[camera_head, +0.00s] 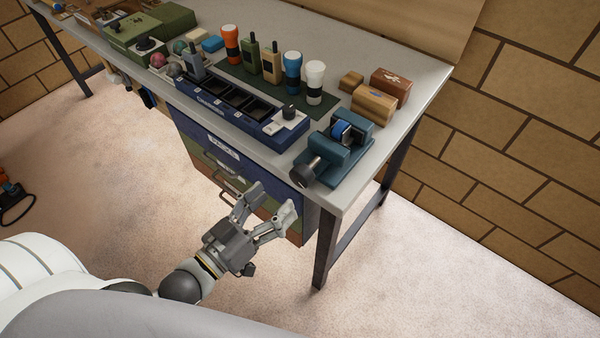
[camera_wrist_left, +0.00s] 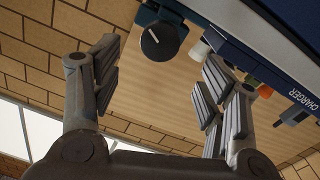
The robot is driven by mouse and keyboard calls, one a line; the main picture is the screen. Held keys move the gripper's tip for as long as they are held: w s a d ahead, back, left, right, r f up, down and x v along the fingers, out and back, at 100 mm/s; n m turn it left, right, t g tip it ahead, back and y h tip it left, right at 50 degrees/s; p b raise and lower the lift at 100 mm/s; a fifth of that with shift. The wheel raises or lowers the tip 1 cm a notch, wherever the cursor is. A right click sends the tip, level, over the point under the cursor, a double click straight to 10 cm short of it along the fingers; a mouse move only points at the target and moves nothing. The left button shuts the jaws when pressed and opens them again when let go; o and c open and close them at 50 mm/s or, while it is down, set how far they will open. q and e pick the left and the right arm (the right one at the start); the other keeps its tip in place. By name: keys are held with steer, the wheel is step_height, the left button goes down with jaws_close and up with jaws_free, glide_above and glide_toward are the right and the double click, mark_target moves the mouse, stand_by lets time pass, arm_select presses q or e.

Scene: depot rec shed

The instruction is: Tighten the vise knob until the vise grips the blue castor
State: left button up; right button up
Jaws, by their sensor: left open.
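The teal vise (camera_head: 347,163) sits at the near right corner of the workbench. The blue castor (camera_head: 341,130) is between its jaws; whether both jaws touch it I cannot tell. The dark round vise knob (camera_head: 306,171) points off the bench's front edge. My left gripper (camera_head: 268,202) is open and empty, below and in front of the knob, apart from it. In the left wrist view the knob (camera_wrist_left: 160,42) shows beyond and between the spread fingers (camera_wrist_left: 158,85); the castor is not visible there. My right gripper is not in view.
A blue charger tray (camera_head: 235,112) lies along the bench's front edge, left of the vise. Flashlights and radios stand on a dark green mat (camera_head: 325,107) behind it. Wooden blocks (camera_head: 374,103) lie behind the vise. Drawers (camera_head: 222,150) hang under the bench, near my left gripper.

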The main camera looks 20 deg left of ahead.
mark_target(297, 180)
arm_select(q)
steer(key=p+x, duration=0.1)
steer(key=x, duration=0.8)
